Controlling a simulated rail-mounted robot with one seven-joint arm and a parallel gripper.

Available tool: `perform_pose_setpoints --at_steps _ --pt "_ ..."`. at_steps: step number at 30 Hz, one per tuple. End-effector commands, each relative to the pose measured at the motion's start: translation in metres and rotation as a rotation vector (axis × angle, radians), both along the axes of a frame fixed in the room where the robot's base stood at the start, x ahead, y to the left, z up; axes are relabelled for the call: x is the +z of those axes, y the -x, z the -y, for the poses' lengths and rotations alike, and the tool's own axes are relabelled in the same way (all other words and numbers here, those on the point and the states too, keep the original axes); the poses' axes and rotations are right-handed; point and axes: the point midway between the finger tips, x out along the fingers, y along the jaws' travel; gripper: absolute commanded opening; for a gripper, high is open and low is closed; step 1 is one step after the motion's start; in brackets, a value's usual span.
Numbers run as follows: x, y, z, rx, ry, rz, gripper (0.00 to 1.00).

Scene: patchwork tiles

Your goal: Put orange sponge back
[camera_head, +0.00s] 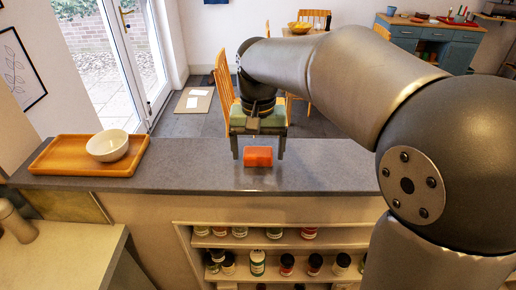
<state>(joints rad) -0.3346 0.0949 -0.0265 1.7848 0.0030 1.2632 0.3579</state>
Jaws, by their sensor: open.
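The orange sponge (258,157) lies on the grey countertop (335,178) near the middle of the view. My gripper (259,150) points down over it from behind. Its two dark fingers are spread wide, one to the left and one to the right of the sponge. Gaps show between each finger and the sponge. Whether the fingertips reach the countertop is hard to tell.
A wooden tray (50,157) with a white bowl (108,146) stands on the left of the counter. Shelves below the counter hold several jars (258,262). A wooden chair (224,90) stands behind the counter. The counter right of the sponge is clear.

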Motion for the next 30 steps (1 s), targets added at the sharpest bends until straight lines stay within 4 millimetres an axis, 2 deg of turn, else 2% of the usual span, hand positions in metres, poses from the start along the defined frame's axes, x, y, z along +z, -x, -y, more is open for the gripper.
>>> perform_pose_setpoints --at_steps 15,21,30 --pt "0.1 -0.001 0.0 0.0 -0.002 0.004 0.82" --pt "0.117 0.0 0.0 0.0 -0.001 0.002 0.82" --pt "0.119 0.0 0.0 0.0 0.0 0.001 0.82"
